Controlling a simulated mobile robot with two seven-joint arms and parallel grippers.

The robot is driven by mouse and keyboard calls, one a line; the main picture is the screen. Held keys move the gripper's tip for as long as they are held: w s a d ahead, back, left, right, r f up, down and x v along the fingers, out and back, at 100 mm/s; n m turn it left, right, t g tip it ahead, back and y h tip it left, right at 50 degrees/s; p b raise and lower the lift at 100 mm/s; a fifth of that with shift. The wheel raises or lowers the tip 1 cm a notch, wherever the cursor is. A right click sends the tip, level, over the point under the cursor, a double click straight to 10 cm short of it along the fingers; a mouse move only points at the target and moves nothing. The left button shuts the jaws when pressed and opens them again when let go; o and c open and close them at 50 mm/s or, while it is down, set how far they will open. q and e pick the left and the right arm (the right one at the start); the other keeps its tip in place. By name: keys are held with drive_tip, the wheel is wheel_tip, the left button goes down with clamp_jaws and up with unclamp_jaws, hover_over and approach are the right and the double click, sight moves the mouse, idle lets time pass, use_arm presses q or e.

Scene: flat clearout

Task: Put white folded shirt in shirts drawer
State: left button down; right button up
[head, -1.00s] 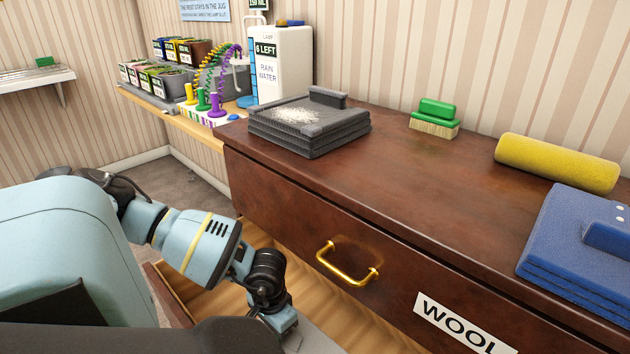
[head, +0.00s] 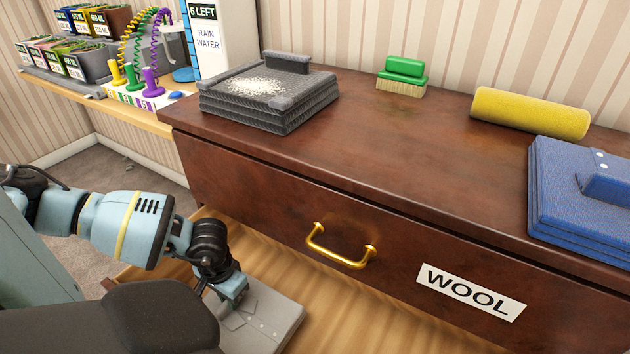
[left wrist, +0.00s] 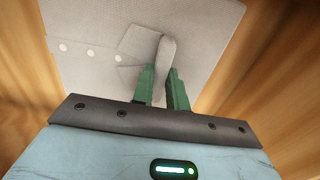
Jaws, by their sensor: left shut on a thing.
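The white folded shirt (head: 270,318) looks light grey and lies flat inside the open wooden drawer (head: 345,310), below the drawer front labelled WOOL. My left gripper (head: 232,290) reaches down into that drawer. In the left wrist view its green fingers (left wrist: 164,88) are shut on a raised fold of the shirt (left wrist: 100,30), with the buttons to the left. The wooden drawer floor shows on both sides of the shirt. I cannot tell whether the shirt touches the floor. The open drawer's own label is not in view. My right gripper is not in view.
The closed WOOL drawer (head: 440,285) has a brass handle (head: 340,248) just above the open drawer. On the dresser top stand a dusty grey folded stack (head: 290,112), a green brush (head: 403,75), a yellow roll (head: 530,112) and a blue folded stack (head: 560,195).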

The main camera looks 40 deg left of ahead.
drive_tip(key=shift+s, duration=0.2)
use_arm(q)
drive_tip(key=shift+w+d, duration=0.1)
drive_tip(key=shift+d, duration=0.1)
drive_tip(key=b, duration=0.1)
hover_over(303, 350)
wheel_tip(303, 350, down, 4)
drive_tip(key=shift+r+b, duration=0.2)
drive_tip(key=shift+b, duration=0.5)
drive_tip(key=shift+r, duration=0.1)
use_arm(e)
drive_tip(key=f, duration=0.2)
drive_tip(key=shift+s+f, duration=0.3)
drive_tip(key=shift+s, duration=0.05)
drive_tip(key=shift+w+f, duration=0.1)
